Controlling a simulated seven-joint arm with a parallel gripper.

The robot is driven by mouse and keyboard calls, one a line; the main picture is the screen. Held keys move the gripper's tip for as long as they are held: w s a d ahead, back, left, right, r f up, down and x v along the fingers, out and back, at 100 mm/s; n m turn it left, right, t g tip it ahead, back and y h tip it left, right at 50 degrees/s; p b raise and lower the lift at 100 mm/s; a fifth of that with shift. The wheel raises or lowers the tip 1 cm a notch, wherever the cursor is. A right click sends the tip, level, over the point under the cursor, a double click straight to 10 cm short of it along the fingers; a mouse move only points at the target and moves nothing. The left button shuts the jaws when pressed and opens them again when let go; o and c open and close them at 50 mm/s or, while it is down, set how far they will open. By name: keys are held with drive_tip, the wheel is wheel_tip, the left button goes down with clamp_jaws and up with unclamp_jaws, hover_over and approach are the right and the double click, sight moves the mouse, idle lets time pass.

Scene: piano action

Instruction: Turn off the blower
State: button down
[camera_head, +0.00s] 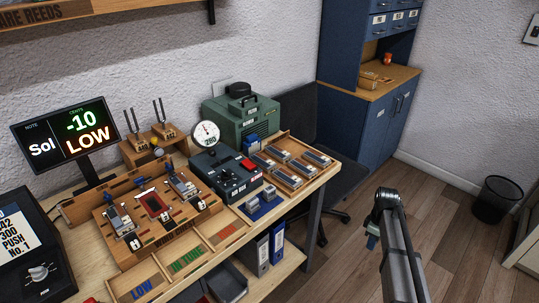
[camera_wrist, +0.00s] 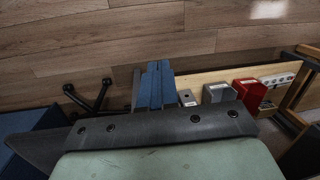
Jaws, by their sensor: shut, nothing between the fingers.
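A green machine (camera_head: 240,115) with a dark round top stands at the back of the workbench, likely the blower. In front of it is a dark blue-grey control box (camera_head: 222,183) with a round white dial gauge (camera_head: 206,135), a red switch (camera_head: 249,165) and small knobs. I cannot tell the switch's position. My gripper (camera_head: 372,242) hangs over the floor right of the bench, well apart from both. In the wrist view its blue fingers (camera_wrist: 154,84) are together, with nothing between them. Neither the green machine nor the control box can be made out there.
A wooden tray (camera_head: 310,178) of metal parts lies right of the control box. A wooden fixture (camera_head: 143,215) and a display reading "Sol -10 LOW" (camera_head: 65,134) are to the left. A dark chair (camera_head: 346,185) stands between bench and blue cabinet (camera_head: 362,126). The right floor is mostly clear.

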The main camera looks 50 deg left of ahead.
drive_tip(key=w+a+r+n+t, duration=0.15)
drive_tip(key=a+r+n, duration=0.25)
drive_tip(key=a+r, duration=0.9)
wheel_tip(320, 180, up, 28)
drive_tip(key=n+y, duration=0.2)
drive_tip(key=n, duration=1.1)
hover_over(246, 161)
drive_tip(key=d, duration=0.2)
drive_tip(key=shift+d, duration=0.15)
drive_tip(key=f, duration=0.4)
drive_tip(key=a+f, duration=0.1)
drive_tip(key=f, duration=0.9)
drive_tip(key=shift+a, duration=0.35)
